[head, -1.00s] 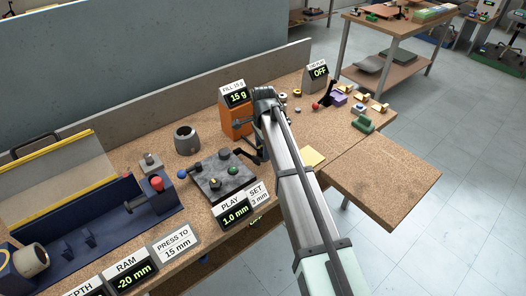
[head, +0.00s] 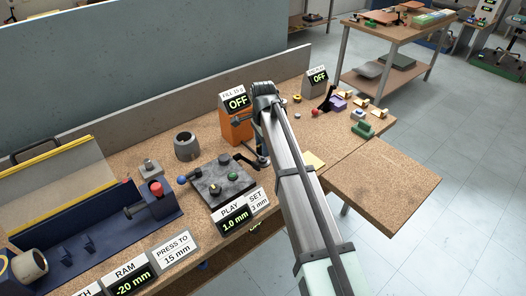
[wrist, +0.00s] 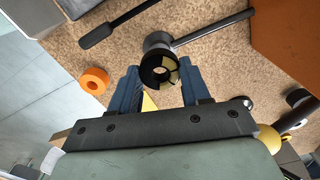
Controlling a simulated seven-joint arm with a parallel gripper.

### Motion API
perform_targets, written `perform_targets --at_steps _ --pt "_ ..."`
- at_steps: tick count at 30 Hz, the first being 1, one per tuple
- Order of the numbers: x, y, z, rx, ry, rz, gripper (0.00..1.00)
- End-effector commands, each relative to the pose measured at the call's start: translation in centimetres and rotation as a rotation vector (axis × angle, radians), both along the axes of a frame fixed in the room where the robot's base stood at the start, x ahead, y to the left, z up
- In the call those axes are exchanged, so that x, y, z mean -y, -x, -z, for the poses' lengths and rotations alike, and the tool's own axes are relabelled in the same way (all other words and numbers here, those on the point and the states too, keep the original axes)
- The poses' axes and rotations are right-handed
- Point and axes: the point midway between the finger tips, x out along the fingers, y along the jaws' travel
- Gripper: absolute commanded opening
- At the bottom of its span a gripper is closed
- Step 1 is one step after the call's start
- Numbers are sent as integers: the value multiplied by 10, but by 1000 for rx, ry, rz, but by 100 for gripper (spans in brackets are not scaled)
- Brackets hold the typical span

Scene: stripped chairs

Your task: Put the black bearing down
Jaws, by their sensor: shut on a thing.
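The black bearing (wrist: 148,68) is a short black ring with pale yellow segments around its hole, seen nearly end-on in the wrist view. My gripper (wrist: 160,82) has its blue fingers on either side of it and is shut on it. A grey metal cylinder with a long rod (wrist: 212,28) shows just beyond the bearing; I cannot tell whether they touch. In the head view my arm (head: 290,165) hides the bearing and most of the gripper, beside the orange box.
The orange box (head: 236,130) with its OFF sign stands close by. A dark plate with knobs (head: 222,180) and a grey hollow cylinder (head: 187,146) are to the left. An orange ring (wrist: 94,80) lies on the bench. The front-right bench top (head: 380,182) is clear.

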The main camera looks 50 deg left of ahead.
Motion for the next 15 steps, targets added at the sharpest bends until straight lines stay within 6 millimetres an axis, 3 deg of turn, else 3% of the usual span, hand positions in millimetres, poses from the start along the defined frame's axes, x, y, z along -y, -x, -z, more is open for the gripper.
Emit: perform_targets --at_steps 6,11,15 --pt "-1 0 -39 1 -2 0 14" --pt "0 -2 -57 0 -1 2 14" --pt "8 -16 -65 0 0 22 14"
